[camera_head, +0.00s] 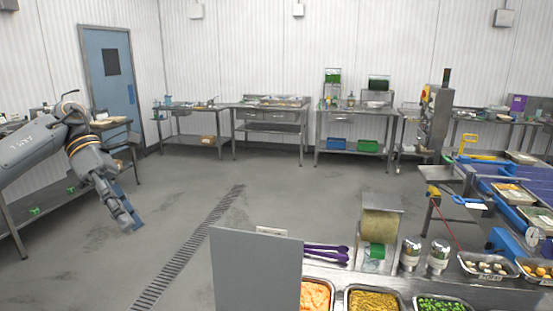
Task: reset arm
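My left arm comes in from the left edge and reaches over the open floor. My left gripper (130,218) hangs at its end, pointing down and to the right, well away from the counter. Its fingers look close together, but at this size I cannot tell whether they are open or shut. I see nothing clearly held in it. My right gripper and arm are not in view.
A steel counter (408,282) at the lower right holds food trays, purple-handled utensils (327,252) and a grey upright panel (255,272). Steel tables (273,124) line the back wall. A blue door (110,72) stands at the left. The middle floor (290,185) is clear.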

